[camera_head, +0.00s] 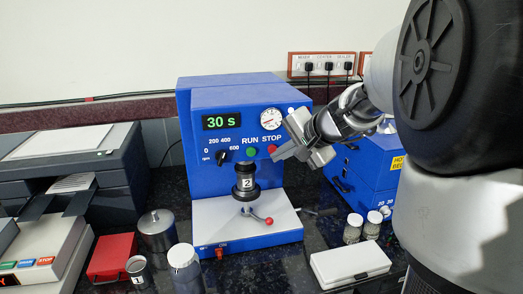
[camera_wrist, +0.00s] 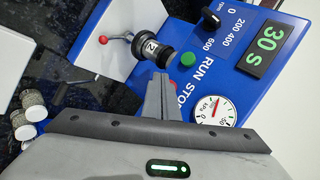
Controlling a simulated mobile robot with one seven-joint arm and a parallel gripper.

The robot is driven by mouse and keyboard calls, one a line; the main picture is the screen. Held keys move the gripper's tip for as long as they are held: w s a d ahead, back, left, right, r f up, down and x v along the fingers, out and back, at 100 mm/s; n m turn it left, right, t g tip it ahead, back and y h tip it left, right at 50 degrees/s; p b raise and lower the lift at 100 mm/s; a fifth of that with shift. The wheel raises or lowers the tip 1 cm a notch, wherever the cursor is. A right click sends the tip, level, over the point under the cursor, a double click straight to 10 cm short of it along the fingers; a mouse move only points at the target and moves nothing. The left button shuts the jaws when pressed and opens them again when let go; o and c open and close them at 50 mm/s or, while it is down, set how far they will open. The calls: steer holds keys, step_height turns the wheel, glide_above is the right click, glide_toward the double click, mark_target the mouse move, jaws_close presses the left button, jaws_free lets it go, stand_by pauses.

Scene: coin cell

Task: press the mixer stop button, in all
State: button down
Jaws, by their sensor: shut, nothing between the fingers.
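The blue mixer (camera_head: 185,120) stands in the middle of the bench, its green display (camera_head: 220,121) reading 30 s. Its red stop button (camera_head: 272,148) sits under the STOP label, right of the green run button (camera_head: 252,152). My gripper (camera_head: 278,156) is shut and empty, its tips close to the stop button at the right of the panel. In the wrist view the closed fingers (camera_wrist: 160,80) lie over the stop button's place and only a sliver of red shows beside them. I cannot tell whether they touch it. The run button (camera_wrist: 188,60) is clear there.
A pressure gauge (camera_head: 270,119) and a speed knob (camera_head: 223,155) are on the panel. A red-tipped lever (camera_head: 268,220) is below. A blue cabinet (camera_head: 365,165) stands right, with jars (camera_head: 353,228) and a white box (camera_head: 350,264) in front. A metal pot (camera_head: 157,232) stands left.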

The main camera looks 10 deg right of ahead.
steer(key=shift+s, duration=0.1)
steer(key=s+b, duration=0.1)
steer(key=s, duration=0.4)
steer(key=shift+b, duration=0.3)
steer(key=shift+w, duration=0.1)
